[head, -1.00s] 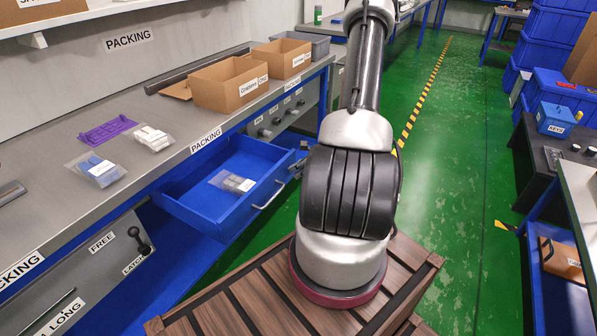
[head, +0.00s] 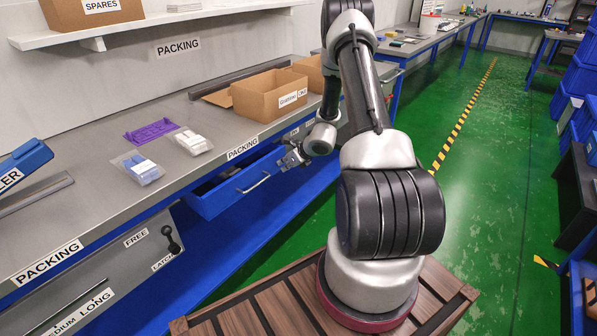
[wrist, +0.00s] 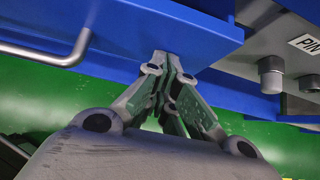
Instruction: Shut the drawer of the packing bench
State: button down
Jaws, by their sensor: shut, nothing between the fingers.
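The blue drawer (head: 225,192) of the packing bench (head: 100,212) stands partly out, with a narrow dark gap of its inside showing under the bench top. Its metal bar handle (head: 254,184) is on the front. My gripper (head: 285,162) is at the right end of the drawer front. In the wrist view the shut fingers (wrist: 168,64) point at the blue drawer face (wrist: 165,25), close to its lower edge and right of the handle (wrist: 62,52). They look in contact or nearly so; the exact touch is hard to tell. Nothing is between the fingers.
Cardboard boxes (head: 268,96), a purple piece (head: 150,131) and small bags (head: 143,168) lie on the bench top. A latch lever (head: 171,238) is on the panel left of the drawer. In the wrist view, knobs (wrist: 271,75) sit right of the drawer.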

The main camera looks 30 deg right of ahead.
aim_at(278, 159)
jog(key=w, duration=0.1)
jog(key=w+a, duration=0.1)
jog(key=w, duration=0.1)
jog(key=shift+w+a, duration=0.15)
jog(key=shift+w, duration=0.15)
jog(key=shift+w+r, duration=0.1)
jog(key=shift+w, duration=0.15)
